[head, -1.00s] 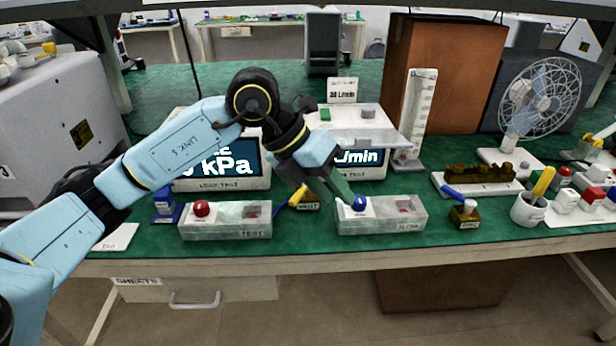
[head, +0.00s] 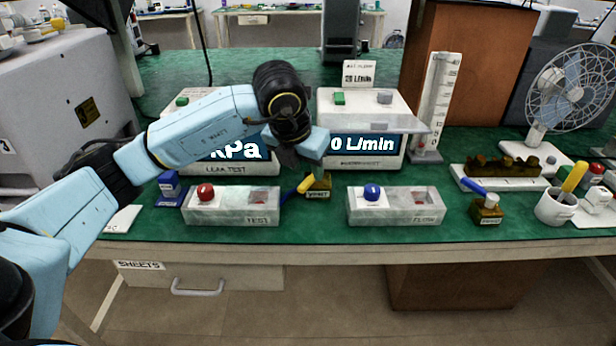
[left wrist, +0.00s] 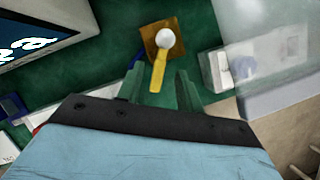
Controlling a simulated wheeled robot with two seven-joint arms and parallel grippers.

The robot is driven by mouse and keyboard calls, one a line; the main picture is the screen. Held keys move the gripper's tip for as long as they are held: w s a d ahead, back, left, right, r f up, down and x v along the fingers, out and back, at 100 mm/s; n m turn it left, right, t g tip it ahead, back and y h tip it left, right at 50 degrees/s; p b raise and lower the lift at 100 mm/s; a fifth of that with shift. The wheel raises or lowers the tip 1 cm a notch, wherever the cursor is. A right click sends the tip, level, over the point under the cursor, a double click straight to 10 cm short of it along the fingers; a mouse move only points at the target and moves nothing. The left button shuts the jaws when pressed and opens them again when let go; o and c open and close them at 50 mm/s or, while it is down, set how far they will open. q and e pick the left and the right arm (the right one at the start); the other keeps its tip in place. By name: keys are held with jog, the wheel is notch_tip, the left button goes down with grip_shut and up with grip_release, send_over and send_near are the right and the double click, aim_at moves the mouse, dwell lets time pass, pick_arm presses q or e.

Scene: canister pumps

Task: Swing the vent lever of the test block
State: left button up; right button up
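A small brass block (head: 318,184) stands between the TEST and FLOW trays, with a lever (head: 305,185) that has a yellow part and a blue part. Its label is too small to read surely. The left wrist view shows the block (left wrist: 163,38) from above, with a white round knob and the yellow lever arm (left wrist: 158,74) pointing toward my gripper. My left gripper (left wrist: 160,88) is open, its two green fingers apart on either side of the yellow arm's line. Contact cannot be told. In the head view this gripper (head: 285,156) is partly hidden by its wrist. My right gripper is out of view.
The TEST tray (head: 235,215) with a red knob is left of the block; the FLOW tray (head: 415,213) with a blue knob is right. Two meters with screens stand behind. Another brass block (head: 487,212) with a blue lever is at the right, beside a cup (head: 553,211).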

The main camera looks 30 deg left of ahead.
aim_at(310, 183)
pick_arm(q)
jog(key=shift+x, duration=1.15)
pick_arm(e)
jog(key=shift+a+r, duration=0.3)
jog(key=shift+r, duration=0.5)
pick_arm(q)
grip_shut()
